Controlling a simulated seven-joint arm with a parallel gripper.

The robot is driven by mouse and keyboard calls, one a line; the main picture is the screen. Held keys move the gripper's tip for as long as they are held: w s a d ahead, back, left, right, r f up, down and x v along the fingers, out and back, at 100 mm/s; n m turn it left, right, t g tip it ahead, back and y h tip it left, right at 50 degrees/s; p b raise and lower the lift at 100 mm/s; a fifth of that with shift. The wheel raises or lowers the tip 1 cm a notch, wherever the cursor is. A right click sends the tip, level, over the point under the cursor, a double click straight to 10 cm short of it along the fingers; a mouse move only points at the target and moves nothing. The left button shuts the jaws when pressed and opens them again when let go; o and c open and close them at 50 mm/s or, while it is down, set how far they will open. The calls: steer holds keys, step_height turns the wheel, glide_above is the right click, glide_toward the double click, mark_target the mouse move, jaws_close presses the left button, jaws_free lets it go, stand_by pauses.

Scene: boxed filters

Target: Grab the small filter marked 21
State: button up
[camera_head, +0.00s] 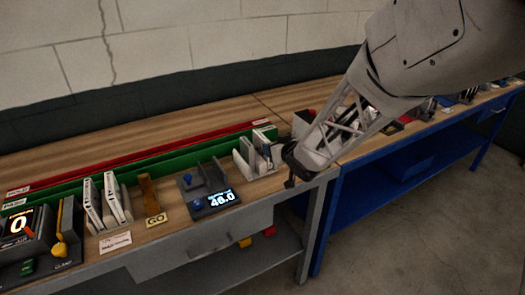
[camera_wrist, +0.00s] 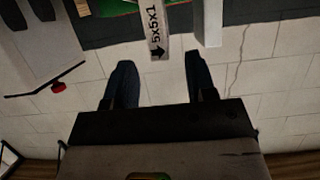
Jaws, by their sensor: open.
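Slim white filters stand upright in a rack (camera_head: 110,203) on the bench at the left. More white filters (camera_head: 246,158) stand in holders just left of my gripper. No number 21 can be read on any of them. My gripper (camera_head: 291,168) is over the bench's front edge, at the right end of the wooden top's near part. In the wrist view my gripper (camera_wrist: 159,59) is open, with two dark fingers apart. A white filter edge (camera_wrist: 152,30) marked 5x5x1 with a black arrow shows at the gap between the fingertips; whether it touches them I cannot tell.
A display reading 46.0 (camera_head: 215,201), a GO block (camera_head: 154,219) and a dial display reading 0 (camera_head: 17,224) stand along the bench. Long green (camera_head: 150,160) and red (camera_head: 140,156) strips run behind. A blue bench (camera_head: 375,190) adjoins at the right. The rear wooden top is clear.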

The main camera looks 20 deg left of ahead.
mark_target(268, 142)
steer(key=shift+x, duration=2.6)
jaws_close()
